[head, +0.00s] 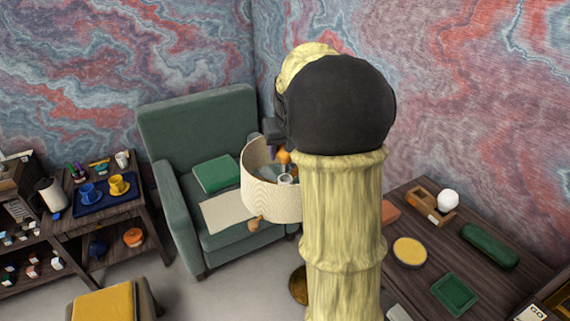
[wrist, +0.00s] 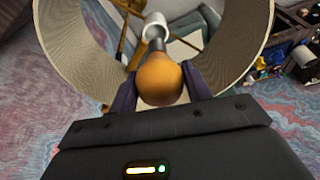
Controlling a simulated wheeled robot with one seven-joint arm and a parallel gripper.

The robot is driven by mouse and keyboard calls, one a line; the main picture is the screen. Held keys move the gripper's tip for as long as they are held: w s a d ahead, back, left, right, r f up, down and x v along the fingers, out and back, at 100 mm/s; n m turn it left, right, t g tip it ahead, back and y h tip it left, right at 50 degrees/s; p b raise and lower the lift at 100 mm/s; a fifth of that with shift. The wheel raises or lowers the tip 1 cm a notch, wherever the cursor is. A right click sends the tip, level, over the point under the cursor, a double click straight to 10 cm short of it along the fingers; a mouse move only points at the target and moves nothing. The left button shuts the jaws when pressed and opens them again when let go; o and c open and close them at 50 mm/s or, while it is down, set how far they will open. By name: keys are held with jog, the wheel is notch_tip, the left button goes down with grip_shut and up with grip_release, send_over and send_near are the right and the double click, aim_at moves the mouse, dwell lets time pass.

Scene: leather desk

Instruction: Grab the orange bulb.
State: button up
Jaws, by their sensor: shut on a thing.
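The orange bulb (wrist: 158,78) is between the two dark fingers of my gripper (wrist: 160,95) in the wrist view, and the gripper is shut on it. A white socket (wrist: 155,28) with a dark stem lies just beyond the bulb. A cream lampshade (wrist: 82,45) curves around the bulb and fingers. In the head view the orange bulb (head: 284,157) shows small inside the lampshade (head: 262,193), above a pale socket ring (head: 286,178). My gripper (head: 274,135) reaches in over the shade's rim, and my arm hides the shade's right part.
A green armchair (head: 197,120) stands behind the lamp. A dark desk (head: 447,235) at right holds a white ball (head: 448,201), green boxes and a yellow round dish (head: 409,252). A side table at left holds a blue tray (head: 105,197) with cups. A yellow stool (head: 110,302) is at lower left.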

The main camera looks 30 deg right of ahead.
notch_tip(320, 180, up, 5)
jog(key=shift+f, duration=0.1)
dwell(0.6)
